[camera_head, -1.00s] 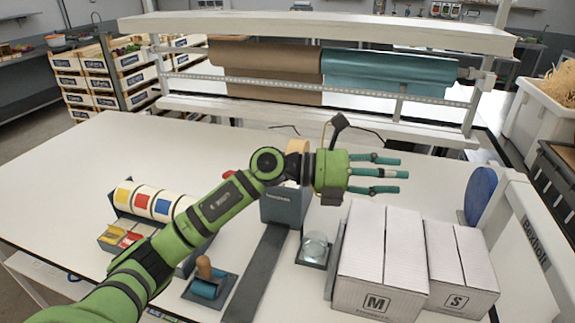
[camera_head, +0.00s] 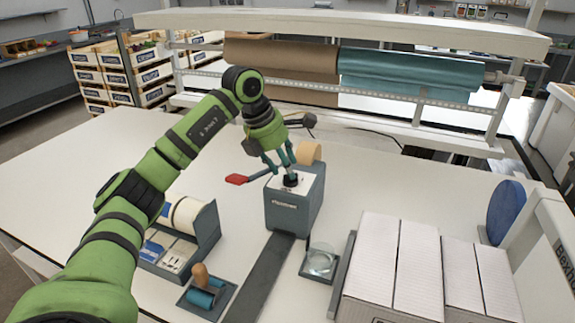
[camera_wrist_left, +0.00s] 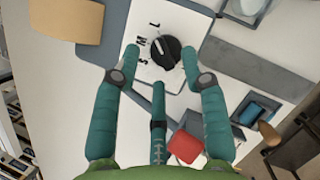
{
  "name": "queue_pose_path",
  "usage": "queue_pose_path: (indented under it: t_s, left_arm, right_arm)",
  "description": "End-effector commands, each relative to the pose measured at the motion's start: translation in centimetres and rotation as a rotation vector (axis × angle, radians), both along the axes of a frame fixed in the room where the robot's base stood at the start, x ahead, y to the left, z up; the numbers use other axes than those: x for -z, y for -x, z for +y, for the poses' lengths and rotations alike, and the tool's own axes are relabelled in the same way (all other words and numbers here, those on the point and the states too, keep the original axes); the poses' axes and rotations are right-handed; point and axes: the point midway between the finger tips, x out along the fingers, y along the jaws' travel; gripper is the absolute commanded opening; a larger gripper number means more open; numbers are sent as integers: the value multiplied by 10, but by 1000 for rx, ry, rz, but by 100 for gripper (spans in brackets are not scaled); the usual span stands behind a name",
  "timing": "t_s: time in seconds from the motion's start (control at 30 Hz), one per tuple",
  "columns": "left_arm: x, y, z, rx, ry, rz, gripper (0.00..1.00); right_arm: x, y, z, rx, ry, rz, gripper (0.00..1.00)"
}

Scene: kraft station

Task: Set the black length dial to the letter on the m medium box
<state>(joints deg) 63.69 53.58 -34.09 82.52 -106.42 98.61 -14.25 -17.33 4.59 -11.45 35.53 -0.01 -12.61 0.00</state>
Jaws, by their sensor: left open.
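The black length dial (camera_head: 291,180) sits on top of a grey machine (camera_head: 292,209). In the left wrist view the dial (camera_wrist_left: 166,51) is beside the letters S, M and L on a white plate (camera_wrist_left: 160,76); I cannot tell surely which letter it points to. My left gripper (camera_head: 283,163) is open and points down over the dial. In the left wrist view, its fingers (camera_wrist_left: 161,58) are spread around the dial, two on opposite sides and one below; contact is unclear. The medium box (camera_head: 385,262) stands at the right, its M label mostly cut off by the frame. My right gripper is not in view.
A red-tipped lever (camera_head: 238,179) sticks out left of the machine, near the fingers. The small box (camera_head: 478,272), a glass dish (camera_head: 320,262) and a blue roller (camera_head: 200,297) stand in front.

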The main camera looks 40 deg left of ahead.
Motion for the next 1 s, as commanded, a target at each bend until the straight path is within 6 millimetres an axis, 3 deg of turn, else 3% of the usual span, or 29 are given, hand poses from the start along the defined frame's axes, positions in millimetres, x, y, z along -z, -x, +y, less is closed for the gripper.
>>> queue_pose_path:
  t_s: [0.2,0.47,0.57,0.6,1.0]
  left_arm:
    - [16,-6,-4,1,0,0,44]
    - [18,-6,-4,1,2,-1,44]
    - [18,-6,-5,2,2,-1,4]
    - [17,-7,-5,2,3,-2,0]
    - [16,-8,-6,3,6,-7,0]
  right_arm:
    - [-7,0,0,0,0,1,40]
    - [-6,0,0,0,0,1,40]
    - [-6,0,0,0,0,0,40]
    - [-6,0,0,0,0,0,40]
    - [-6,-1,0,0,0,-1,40]
